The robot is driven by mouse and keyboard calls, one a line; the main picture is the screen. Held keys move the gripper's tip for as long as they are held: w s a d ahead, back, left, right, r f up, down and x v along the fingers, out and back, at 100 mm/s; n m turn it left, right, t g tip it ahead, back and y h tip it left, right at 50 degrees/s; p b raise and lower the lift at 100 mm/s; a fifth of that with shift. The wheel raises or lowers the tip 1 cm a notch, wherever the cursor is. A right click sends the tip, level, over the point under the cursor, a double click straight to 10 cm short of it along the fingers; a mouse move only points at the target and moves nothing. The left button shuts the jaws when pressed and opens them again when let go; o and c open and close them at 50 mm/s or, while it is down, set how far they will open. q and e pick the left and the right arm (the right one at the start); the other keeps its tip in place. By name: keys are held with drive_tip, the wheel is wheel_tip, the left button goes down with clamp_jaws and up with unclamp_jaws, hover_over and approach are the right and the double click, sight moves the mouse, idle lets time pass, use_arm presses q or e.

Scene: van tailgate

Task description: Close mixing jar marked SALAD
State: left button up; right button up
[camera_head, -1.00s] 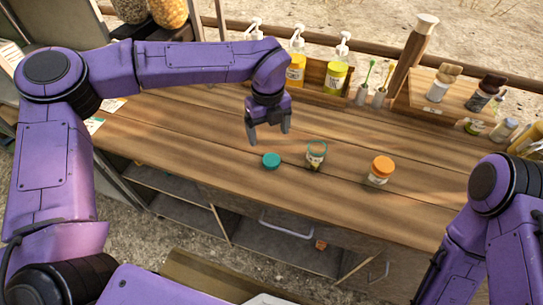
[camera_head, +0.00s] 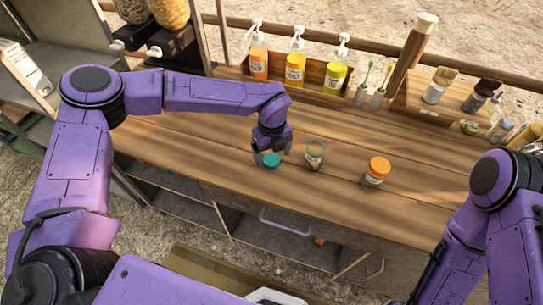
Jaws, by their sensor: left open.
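An open clear jar (camera_head: 315,157) with a teal rim and a pale label stands upright on the wooden counter (camera_head: 220,150). Some contents show low inside it; I cannot read its label. A round teal lid (camera_head: 271,160) lies on the counter to the jar's left, apart from it. My left gripper (camera_head: 271,157) points down, open, with its fingers around the lid at its left and right. I cannot tell whether the fingers touch it. My right arm shows at the lower right, but its gripper is out of view.
A jar with an orange lid (camera_head: 377,171) stands right of the open jar. Pump bottles (camera_head: 295,68) stand in a wooden rack behind. Toothbrush holders (camera_head: 377,98) and a wooden shelf (camera_head: 425,102) with bottles are at the back right. The counter's front middle is clear.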

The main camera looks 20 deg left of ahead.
use_arm(q)
drive_tip(key=shift+f, duration=0.9)
drive_tip(key=shift+c, duration=0.3)
drive_tip(key=c, duration=1.1)
drive_tip(key=shift+o, duration=0.2)
